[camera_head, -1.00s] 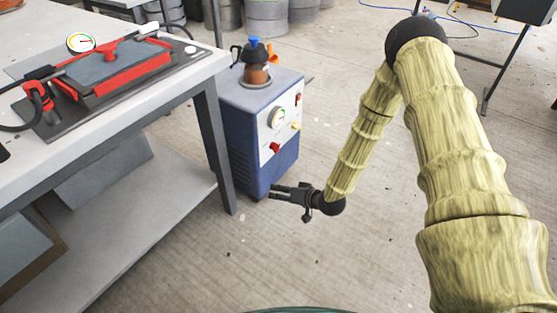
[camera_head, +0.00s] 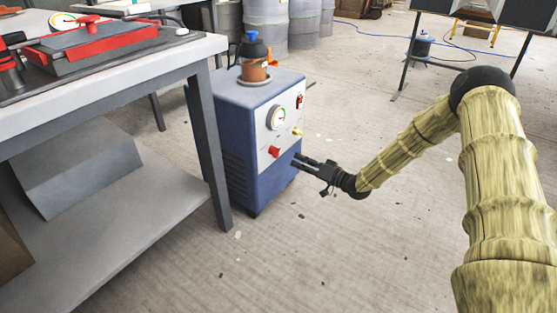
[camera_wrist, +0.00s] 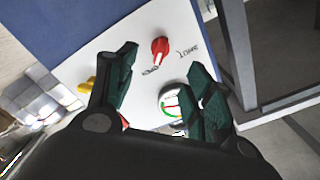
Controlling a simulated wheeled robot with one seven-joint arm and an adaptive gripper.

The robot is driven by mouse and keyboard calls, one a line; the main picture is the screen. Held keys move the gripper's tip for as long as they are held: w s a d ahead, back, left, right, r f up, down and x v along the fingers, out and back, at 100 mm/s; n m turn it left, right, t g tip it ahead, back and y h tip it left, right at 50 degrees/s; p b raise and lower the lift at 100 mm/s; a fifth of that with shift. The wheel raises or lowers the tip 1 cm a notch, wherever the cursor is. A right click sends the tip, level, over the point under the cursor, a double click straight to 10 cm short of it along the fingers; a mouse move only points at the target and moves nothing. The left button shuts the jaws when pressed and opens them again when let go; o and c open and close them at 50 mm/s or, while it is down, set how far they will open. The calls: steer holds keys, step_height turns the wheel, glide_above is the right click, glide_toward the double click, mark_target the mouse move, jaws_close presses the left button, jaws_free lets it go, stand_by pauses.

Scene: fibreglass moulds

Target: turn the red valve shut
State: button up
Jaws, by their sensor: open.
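The red valve (camera_wrist: 160,47) is a round knob on the white front panel, with a pale mark on its lower side toward the word OPEN; the word SHUT is to its right. It also shows in the head view (camera_head: 274,151), low on the panel under the gauge. My gripper (camera_wrist: 165,72) is open and empty, its dark green finger pads apart, with the valve beyond the fingertips. In the head view my gripper (camera_head: 298,159) is right of the valve, near the panel's lower right edge. I see no contact with the valve.
The panel belongs to a blue cabinet (camera_head: 237,150). A gauge (camera_head: 277,117), a yellow knob (camera_head: 297,132) and another red control (camera_head: 300,101) are near the valve. A workbench (camera_head: 212,150) stands close on the left.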

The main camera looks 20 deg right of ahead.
mark_target(279, 153)
steer(key=shift+b+x, duration=2.35)
steer(key=shift+x, duration=3)
steer(key=shift+r, duration=0.1)
steer(key=c, duration=1)
